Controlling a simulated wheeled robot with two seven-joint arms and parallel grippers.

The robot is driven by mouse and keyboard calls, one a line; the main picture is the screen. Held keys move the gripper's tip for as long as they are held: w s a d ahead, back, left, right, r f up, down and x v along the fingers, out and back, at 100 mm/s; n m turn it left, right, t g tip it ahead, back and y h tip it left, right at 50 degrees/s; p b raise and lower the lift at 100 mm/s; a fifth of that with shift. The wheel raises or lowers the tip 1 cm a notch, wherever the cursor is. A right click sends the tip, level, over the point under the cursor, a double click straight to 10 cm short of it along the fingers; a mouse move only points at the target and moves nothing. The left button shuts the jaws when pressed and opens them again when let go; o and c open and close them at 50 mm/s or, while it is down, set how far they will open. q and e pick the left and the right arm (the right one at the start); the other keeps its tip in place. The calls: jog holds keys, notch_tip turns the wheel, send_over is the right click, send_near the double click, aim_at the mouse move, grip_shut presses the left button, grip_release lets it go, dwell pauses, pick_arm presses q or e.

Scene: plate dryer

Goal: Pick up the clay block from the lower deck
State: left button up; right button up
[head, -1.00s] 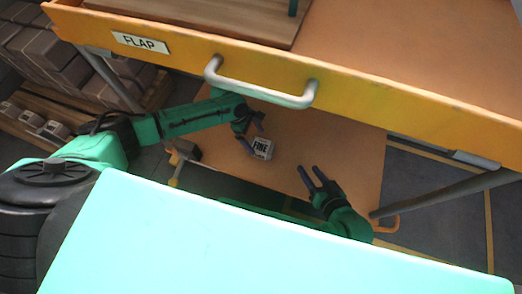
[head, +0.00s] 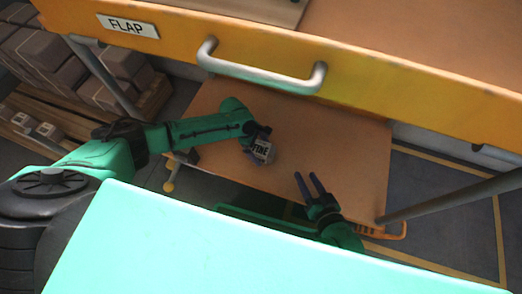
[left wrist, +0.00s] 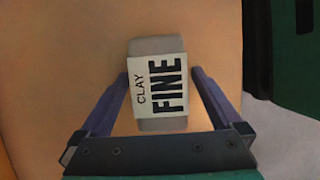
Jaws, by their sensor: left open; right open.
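The clay block (head: 263,152) is a small grey block with a white label. It rests on the lower deck (head: 330,140), an orange-brown board. In the left wrist view the block (left wrist: 158,85) shows the words CLAY FINE. My left gripper (head: 256,146) is at the block in the head view. In the left wrist view my left gripper (left wrist: 160,85) is open, with one finger on each side of the block; a gap shows on the right, and the left finger is very close to it. My right gripper (head: 305,180) is open and empty above the deck, right of the block.
An upper deck with an orange front edge labelled FLAP (head: 127,26) and a grey handle (head: 262,68) overhangs the lower deck. Grey legs (head: 455,195) stand at the sides. Boxes on pallets (head: 40,60) are at the left. The deck right of the block is clear.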

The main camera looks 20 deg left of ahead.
pick_arm(q)
jog(key=shift+f, duration=0.1)
grip_shut()
dwell(0.3)
